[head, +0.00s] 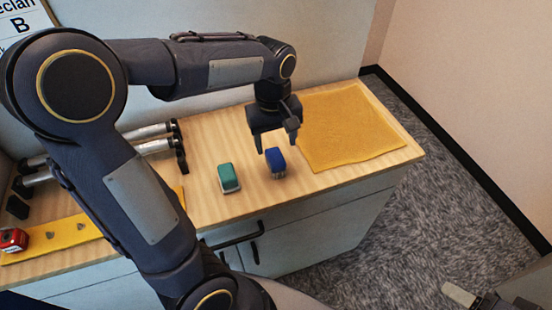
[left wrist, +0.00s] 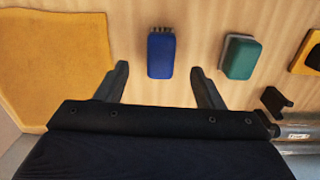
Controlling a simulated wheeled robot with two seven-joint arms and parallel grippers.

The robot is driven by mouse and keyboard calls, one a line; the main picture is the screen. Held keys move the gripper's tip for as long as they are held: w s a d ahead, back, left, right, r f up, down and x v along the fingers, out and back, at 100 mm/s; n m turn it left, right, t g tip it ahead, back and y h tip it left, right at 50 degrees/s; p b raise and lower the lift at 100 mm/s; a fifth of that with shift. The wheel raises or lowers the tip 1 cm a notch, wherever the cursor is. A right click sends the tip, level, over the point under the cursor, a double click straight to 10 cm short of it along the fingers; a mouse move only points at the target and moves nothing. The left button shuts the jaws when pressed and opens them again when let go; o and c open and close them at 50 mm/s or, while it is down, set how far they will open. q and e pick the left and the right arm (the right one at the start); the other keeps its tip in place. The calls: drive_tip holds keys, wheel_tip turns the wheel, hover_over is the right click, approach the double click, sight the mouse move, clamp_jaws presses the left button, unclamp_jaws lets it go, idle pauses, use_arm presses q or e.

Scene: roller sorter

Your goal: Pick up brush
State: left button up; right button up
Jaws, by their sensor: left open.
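The blue brush (head: 275,161) lies on the wooden counter, and short bristles show at one end of it in the left wrist view (left wrist: 160,55). My left gripper (head: 277,144) is open and empty, just above and behind the brush in the head view. In the left wrist view the open fingers (left wrist: 160,69) stand on either side of the brush's near end, with gaps on both sides. A green block with a pale grey base (head: 228,178) lies to the left of the brush. My right gripper is not clearly in view.
A yellow cloth (head: 350,125) covers the right end of the wooden counter (head: 225,130). Metal rollers (head: 150,132) lie at the left. A yellow strip (head: 75,233) and a red object (head: 13,240) are at far left. Bare wood surrounds the brush.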

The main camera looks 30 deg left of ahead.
sight(276, 156)
use_arm(q)
drive_tip(key=shift+w+f, duration=0.25)
drive_tip(key=shift+w, duration=0.2)
drive_tip(key=shift+f+n, duration=0.3)
drive_tip(key=shift+f, duration=0.05)
drive_tip(key=f, duration=0.7)
drive_tip(key=shift+s+a, duration=0.15)
drive_tip(key=shift+a, duration=0.05)
drive_tip(key=shift+c, duration=0.4)
drive_tip(key=c, duration=1)
drive_tip(key=shift+r, duration=0.1)
drive_tip(key=shift+r, duration=0.15)
